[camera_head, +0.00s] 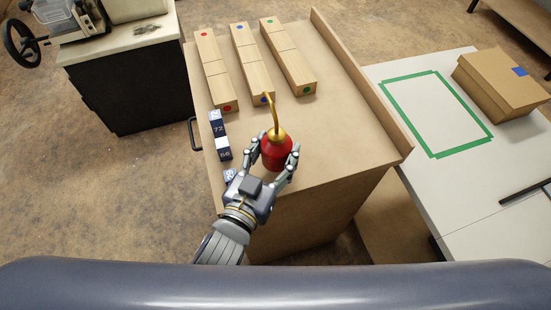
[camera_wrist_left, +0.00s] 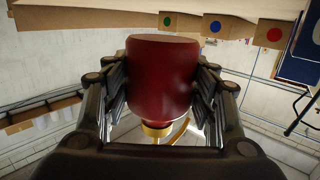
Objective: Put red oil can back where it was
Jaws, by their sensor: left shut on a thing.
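The red oil can (camera_head: 276,154) has a red body, a brass collar and a thin curved brass spout. My left gripper (camera_head: 272,163) is shut on the can's body, with fingers on both sides of it. The can is over the near part of the wooden workbench top (camera_head: 330,140). I cannot tell whether its base touches the top. In the left wrist view the red can (camera_wrist_left: 160,80) fills the middle between the fingers (camera_wrist_left: 162,95), its brass collar and spout lower in the picture. My right gripper is not in view.
Three wooden strips (camera_head: 216,68) (camera_head: 252,62) (camera_head: 288,60) with coloured dots lie on the workbench. Dark blue and white blocks (camera_head: 219,135) are left of the can. A raised board (camera_head: 360,80) edges the right side. A table with green tape (camera_head: 435,155) and a cardboard box (camera_head: 500,82) stands right.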

